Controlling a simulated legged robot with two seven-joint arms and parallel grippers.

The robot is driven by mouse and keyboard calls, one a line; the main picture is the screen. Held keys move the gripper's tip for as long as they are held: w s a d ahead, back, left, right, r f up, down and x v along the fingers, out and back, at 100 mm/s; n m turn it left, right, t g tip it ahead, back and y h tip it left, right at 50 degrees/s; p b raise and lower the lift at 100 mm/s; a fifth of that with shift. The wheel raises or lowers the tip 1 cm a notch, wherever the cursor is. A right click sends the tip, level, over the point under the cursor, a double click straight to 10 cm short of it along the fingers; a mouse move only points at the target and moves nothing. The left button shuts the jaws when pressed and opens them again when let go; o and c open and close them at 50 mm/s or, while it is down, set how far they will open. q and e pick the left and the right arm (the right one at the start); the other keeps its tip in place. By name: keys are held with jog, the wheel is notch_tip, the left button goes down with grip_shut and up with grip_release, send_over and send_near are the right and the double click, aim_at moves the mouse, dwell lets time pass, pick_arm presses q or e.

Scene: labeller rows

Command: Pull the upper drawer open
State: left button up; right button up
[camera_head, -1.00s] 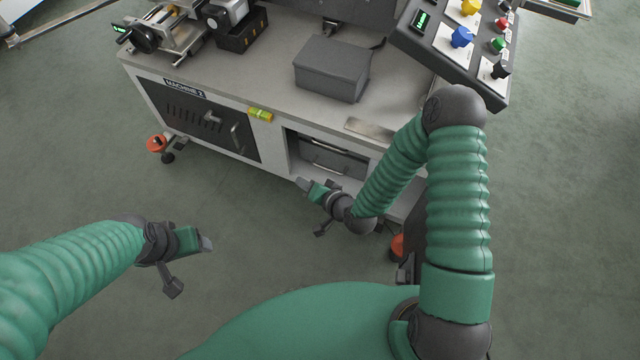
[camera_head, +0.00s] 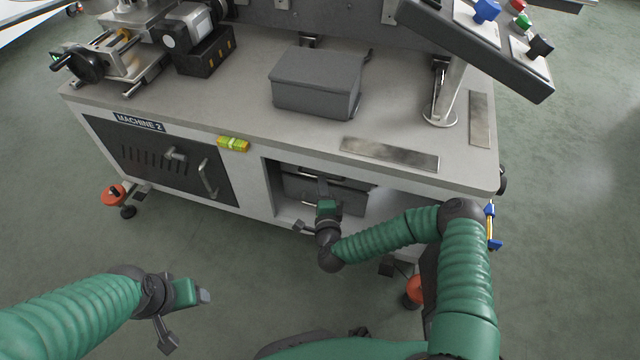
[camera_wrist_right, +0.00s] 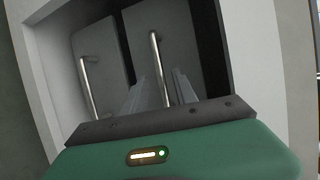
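The upper drawer (camera_head: 350,190) is a dark grey front with a silver bar handle, set in the recess of the machine cabinet; it looks closed. In the right wrist view the picture is turned: the upper drawer's handle (camera_wrist_right: 154,50) is at the middle, and the lower drawer's handle (camera_wrist_right: 86,82) is at left. My right gripper (camera_head: 323,187) is at the drawer front. In the wrist view its two pale fingers (camera_wrist_right: 160,88) are apart, one on each side of the upper handle; contact cannot be told. My left gripper (camera_head: 203,296) hangs over the floor, away from the cabinet.
The recess's pale frame (camera_wrist_right: 262,60) surrounds the drawers closely. A dark door (camera_head: 150,155) with a handle is left of them. A grey box (camera_head: 317,82) and metal plates lie on the worktop (camera_head: 230,115) above. The floor in front is clear.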

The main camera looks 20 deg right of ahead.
jog(key=b+x, duration=0.1)
jog(key=x, duration=0.3)
jog(key=shift+w+d+f, duration=0.1)
jog(key=shift+w+f, duration=0.1)
jog(key=shift+w, duration=0.25)
pick_arm(q)
jog(key=shift+s+x, duration=0.25)
jog(key=shift+x, duration=0.85)
pick_arm(e)
jog(key=shift+r, duration=0.1)
pick_arm(q)
jog(key=shift+d+f, duration=0.1)
pick_arm(e)
jog(key=shift+c, duration=0.3)
grip_shut()
jog(key=shift+s, duration=0.1)
